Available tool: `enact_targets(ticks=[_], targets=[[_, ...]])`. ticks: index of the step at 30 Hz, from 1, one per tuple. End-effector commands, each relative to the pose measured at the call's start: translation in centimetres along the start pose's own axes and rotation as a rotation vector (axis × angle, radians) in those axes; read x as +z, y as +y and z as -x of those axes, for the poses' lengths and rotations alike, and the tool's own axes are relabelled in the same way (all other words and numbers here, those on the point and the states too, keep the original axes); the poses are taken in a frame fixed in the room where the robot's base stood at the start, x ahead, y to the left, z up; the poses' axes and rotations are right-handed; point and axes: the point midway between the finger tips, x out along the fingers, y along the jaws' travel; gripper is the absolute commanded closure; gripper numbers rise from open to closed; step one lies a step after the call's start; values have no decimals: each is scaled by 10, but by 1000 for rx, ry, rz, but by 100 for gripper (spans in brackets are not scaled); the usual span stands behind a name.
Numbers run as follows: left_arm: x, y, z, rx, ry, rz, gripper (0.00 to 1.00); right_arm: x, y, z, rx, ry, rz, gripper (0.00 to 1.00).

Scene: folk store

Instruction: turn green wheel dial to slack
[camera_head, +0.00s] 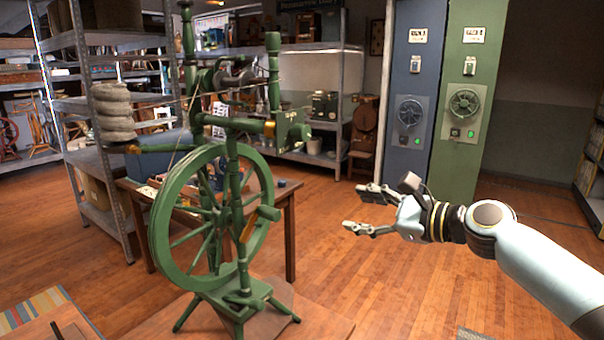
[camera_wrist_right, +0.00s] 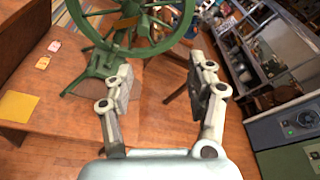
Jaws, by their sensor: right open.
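A green spinning wheel (camera_head: 160,225) stands upright left of centre in the head view, and part of its rim and legs show at the top of the right wrist view (camera_wrist_right: 88,30). A green block (camera_head: 290,124) with a brass fitting (camera_head: 269,128) sits at the right end of its upper bar. I cannot make out dial markings on it. My right gripper (camera_head: 358,209) is open and empty, right of the wheel and lower than the block, apart from both. Its spread fingers also show in the right wrist view (camera_wrist_right: 160,72). My left gripper is out of view.
A wooden platform (camera_head: 318,325) lies under the wheel, and a small table (camera_head: 291,235) stands behind it. Blue (camera_head: 411,50) and green cabinets (camera_head: 468,70) stand at the back right. Metal shelving (camera_head: 108,150) is at the left. Open floor lies between gripper and cabinets.

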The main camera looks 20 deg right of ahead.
Motion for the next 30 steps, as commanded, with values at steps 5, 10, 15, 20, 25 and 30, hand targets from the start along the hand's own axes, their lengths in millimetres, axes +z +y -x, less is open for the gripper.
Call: enact_targets(ticks=[5,10,15,20,25,30], targets=[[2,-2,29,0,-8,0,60,106,-47,12,22,-187,-175,44],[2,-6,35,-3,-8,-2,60,133,-55,8,35,-239,-230,44],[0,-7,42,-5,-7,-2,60,141,-56,-20,34,-241,-233,44],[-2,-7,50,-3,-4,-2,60,148,-55,-52,34,-239,-232,44],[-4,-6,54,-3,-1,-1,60,152,-54,-78,35,-236,-228,44],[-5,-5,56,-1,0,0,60,154,-53,-89,36,-235,-226,44]])
